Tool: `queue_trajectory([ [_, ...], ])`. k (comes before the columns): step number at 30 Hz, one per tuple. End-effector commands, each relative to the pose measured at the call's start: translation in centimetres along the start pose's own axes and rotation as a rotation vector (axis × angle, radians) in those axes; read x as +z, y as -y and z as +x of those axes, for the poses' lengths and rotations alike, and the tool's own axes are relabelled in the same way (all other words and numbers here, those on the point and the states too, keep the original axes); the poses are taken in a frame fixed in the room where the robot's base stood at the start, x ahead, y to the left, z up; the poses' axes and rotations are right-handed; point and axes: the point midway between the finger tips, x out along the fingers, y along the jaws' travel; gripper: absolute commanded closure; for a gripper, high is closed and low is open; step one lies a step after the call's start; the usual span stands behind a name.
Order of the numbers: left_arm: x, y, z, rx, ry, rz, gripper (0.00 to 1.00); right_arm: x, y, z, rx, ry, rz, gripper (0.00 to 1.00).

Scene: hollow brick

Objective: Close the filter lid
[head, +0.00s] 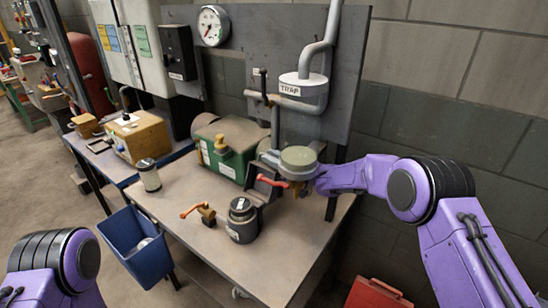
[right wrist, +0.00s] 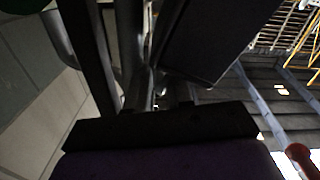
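A round grey-green lid (head: 299,157) sits at the pipework on the back of the bench, beside a red-handled valve (head: 272,181). I cannot tell whether it is fully seated. My right gripper (head: 312,188) is at the lid's right side, low against it; its fingertips are mostly hidden. In the right wrist view dark shapes and pipes fill the space ahead of the dark palm, and the finger gap is unclear. A white cylindrical filter cartridge (head: 149,176) with dark ends stands on the bench. My left gripper is out of view; only part of my left arm shows.
A dark-lidded canister (head: 241,221) and a loose orange-handled valve (head: 203,213) stand on the bench (head: 285,260). A green box (head: 228,148) is behind. A trap and pipes (head: 303,88) rise above the lid. A blue bin (head: 137,245) hangs at the left; a red box (head: 375,293) is below right.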

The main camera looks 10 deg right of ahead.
Motion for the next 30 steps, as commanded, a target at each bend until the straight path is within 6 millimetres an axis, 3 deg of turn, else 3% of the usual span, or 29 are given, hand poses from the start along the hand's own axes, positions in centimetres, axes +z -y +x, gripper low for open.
queue_trajectory([
  [1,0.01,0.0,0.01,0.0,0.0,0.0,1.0,0.0,0.02,0.0,0.0,0.0,0.0,0.79],
  [3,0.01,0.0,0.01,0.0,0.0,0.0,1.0,0.0,0.02,-0.01,0.0,0.0,0.0,1.0],
  [30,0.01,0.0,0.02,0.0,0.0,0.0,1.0,0.09,0.04,-0.08,-0.001,0.001,0.001,1.0],
])
